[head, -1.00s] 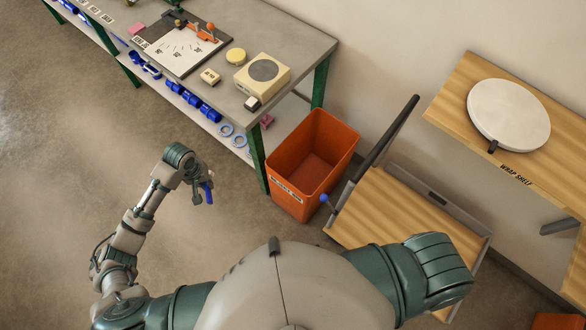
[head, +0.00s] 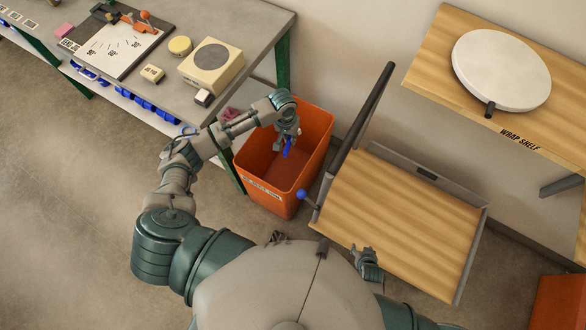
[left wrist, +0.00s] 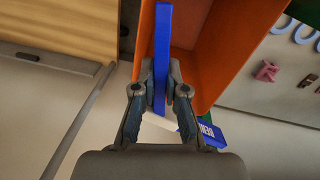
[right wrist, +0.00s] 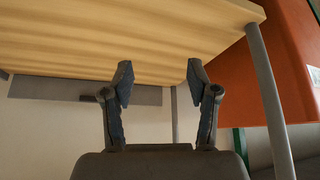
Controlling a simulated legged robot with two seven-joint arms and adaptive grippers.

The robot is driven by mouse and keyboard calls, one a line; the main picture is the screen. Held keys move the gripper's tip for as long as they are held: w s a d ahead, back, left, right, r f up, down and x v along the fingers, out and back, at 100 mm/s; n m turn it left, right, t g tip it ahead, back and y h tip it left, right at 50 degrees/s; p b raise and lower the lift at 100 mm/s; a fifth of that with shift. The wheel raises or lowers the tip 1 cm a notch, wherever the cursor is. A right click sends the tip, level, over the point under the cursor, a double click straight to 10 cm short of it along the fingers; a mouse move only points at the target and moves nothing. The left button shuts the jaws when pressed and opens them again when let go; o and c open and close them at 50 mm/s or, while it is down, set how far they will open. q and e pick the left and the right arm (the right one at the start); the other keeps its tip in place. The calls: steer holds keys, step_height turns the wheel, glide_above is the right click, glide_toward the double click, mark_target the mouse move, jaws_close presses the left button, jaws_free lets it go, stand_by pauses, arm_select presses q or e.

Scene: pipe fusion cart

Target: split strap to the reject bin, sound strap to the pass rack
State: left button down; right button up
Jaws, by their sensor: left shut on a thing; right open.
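My left gripper (head: 284,143) is shut on a blue strap (head: 288,148) and holds it over the open mouth of an orange bin (head: 263,178). The bin has a pale label whose words I cannot read for sure. In the left wrist view the strap (left wrist: 163,45) stands between the closed fingers (left wrist: 160,80), and a blue end with pale lettering (left wrist: 203,132) shows below them. I cannot tell whether this strap is split. My right gripper (right wrist: 160,75) is open and empty, beside the front edge of the wooden cart top (head: 400,215). I cannot make out a pass rack.
A workbench (head: 240,35) at the upper left carries a cutting board, a beige scale (head: 211,66) and small blocks, with blue pieces on its lower shelf. A wrap shelf (head: 425,60) with a white disc (head: 501,70) is at the right. A dark upright post (head: 360,115) rises beside the bin.

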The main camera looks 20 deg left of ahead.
arm_select(q)
steer(key=w+a+f+b, duration=0.1)
steer(key=w+f+b, duration=0.1)
steer(key=f+b, duration=0.6)
steer(key=w+a+f+n+b, duration=0.1)
steer(key=w+f+b, duration=0.1)
steer(key=f+b, duration=0.6)
step_height(320, 180, down, 4)
steer(key=shift+w+a+f, duration=0.2)
arm_select(e)
steer(key=w+a+r+t+y, duration=0.1)
steer(key=w+r+t, duration=0.2)
steer(key=r, duration=0.7)
steer(key=w+a+r+t+y, duration=0.1)
steer(key=w+a+r+t, duration=0.1)
steer(key=r+t, duration=0.6)
steer(key=w+a+r+t+y, duration=0.2)
steer(key=w+r+t, duration=0.3)
steer(key=r, duration=0.9)
steer(key=shift+r+m+t, duration=0.2)
steer(key=shift+m+t, duration=0.1)
steer(key=shift+t, duration=0.2)
arm_select(q)
steer(key=c, duration=1.1)
jaws_free()
steer(key=shift+c, duration=0.2)
arm_select(e)
steer(key=shift+w, duration=0.15)
